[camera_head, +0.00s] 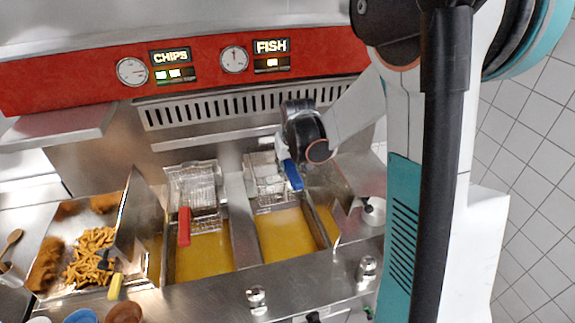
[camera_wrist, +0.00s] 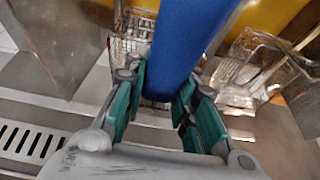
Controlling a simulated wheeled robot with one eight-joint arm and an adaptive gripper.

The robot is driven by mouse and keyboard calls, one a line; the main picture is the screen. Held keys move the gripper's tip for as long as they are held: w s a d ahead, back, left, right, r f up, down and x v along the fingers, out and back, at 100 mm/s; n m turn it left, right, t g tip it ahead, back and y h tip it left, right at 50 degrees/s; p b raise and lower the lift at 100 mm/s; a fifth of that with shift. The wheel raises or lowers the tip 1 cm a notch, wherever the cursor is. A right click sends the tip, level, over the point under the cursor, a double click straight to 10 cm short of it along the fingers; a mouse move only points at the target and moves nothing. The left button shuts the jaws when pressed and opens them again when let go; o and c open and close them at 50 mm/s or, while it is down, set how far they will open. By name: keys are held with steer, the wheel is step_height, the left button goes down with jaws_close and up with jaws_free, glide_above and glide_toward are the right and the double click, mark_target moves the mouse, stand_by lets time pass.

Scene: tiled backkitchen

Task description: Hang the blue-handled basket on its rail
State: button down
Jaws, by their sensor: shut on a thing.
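The blue handle (camera_head: 293,175) belongs to the wire basket (camera_head: 264,182) at the back of the right fryer well. My gripper (camera_head: 287,156) is shut on this handle from above. In the wrist view the thick blue handle (camera_wrist: 188,40) runs between the green finger pads of my gripper (camera_wrist: 165,100). Part of the wire basket shows beside it (camera_wrist: 130,40). The basket sits high at the back of the well, with yellow oil in front of it. The rail contact is hidden or too small to tell, so I cannot tell whether the basket is hooked.
A second wire basket (camera_head: 193,185) with a red handle (camera_head: 184,226) is at the left well. A metal divider (camera_head: 240,220) separates the wells. A tray of chips (camera_head: 90,252) and fried pieces lies left. The vented red-topped back panel (camera_head: 240,105) stands close behind my gripper.

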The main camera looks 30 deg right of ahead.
steer(key=shift+f+b, duration=0.35)
steer(key=shift+f, duration=0.3)
steer(key=shift+f+b, duration=1.5)
steer(key=shift+b, duration=0.05)
steer(key=shift+f+b, duration=0.7)
steer(key=c, duration=1.2)
jaws_free()
